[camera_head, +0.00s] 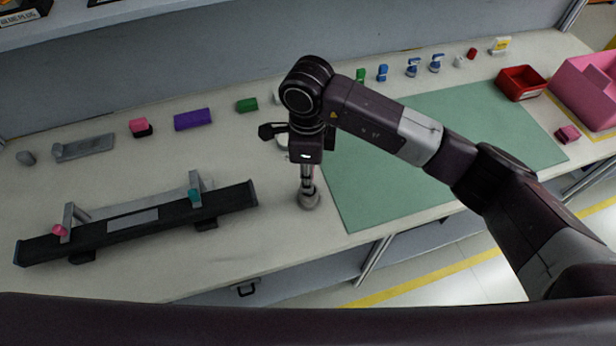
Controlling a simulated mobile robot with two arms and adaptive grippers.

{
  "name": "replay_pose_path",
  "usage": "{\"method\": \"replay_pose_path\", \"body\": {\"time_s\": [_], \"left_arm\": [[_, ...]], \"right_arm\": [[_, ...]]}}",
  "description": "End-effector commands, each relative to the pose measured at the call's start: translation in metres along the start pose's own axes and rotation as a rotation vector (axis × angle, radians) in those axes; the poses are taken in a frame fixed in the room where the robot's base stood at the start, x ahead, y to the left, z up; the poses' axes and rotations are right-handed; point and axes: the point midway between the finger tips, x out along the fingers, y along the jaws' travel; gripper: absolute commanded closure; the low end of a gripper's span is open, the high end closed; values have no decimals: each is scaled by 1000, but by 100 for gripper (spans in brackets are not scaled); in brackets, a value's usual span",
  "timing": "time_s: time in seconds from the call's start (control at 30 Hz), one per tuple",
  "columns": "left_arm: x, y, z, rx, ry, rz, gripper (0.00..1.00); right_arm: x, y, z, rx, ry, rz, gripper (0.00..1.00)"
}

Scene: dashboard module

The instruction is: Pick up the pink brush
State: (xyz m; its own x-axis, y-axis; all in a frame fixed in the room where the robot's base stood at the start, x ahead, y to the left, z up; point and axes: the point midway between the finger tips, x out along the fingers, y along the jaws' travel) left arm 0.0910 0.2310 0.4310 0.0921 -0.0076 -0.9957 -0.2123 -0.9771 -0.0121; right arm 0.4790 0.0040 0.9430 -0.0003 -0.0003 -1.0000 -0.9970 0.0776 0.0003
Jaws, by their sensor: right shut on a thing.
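A small pink block with a black underside (140,127), which looks like the pink brush, lies on the back left of the worktable. My right gripper (306,164) points down over the middle of the table, to the right of the brush and well apart from it. It is shut on an upright grey metal cylindrical tool (309,197), whose wider lower end is at or just above the tabletop; I cannot tell which. The fingertips are partly hidden. My left gripper is not in view.
A long black fixture (130,228) fills the front left. Purple (193,119) and green (247,105) blocks stand along the back. A green mat (430,160) covers the right side. A red bin (521,83), a pink bin (590,92) and a small pink item (567,134) are far right.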

Motion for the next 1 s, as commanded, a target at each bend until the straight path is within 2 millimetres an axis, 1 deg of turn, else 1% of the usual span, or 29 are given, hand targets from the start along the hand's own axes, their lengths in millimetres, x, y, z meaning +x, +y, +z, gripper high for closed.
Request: {"method": "replay_pose_path", "body": {"time_s": [0.17, 0.27, 0.37, 0.57, 0.63, 0.7, 0.8, 0.9, 1.0], "left_arm": [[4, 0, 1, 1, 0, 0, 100], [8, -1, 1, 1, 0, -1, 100], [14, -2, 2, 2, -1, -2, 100], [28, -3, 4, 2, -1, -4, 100], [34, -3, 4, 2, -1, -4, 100], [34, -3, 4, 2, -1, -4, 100], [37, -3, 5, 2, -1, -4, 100], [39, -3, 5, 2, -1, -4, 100], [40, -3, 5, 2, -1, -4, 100]], "right_arm": [[-11, -1, 1, -1, -2, -3, 100], [-24, -1, 1, -1, -2, -5, 100], [-41, -2, 1, -1, -3, -5, 100], [-91, -2, 0, -1, -2, -9, 100], [-112, -2, 1, -2, -2, -9, 100], [-132, -2, 0, 0, -1, -8, 100], [-154, -2, 0, 1, 1, -8, 100], [-172, -1, 0, 2, 0, -6, 100], [-185, -1, 0, 1, 1, -4, 100]]}}
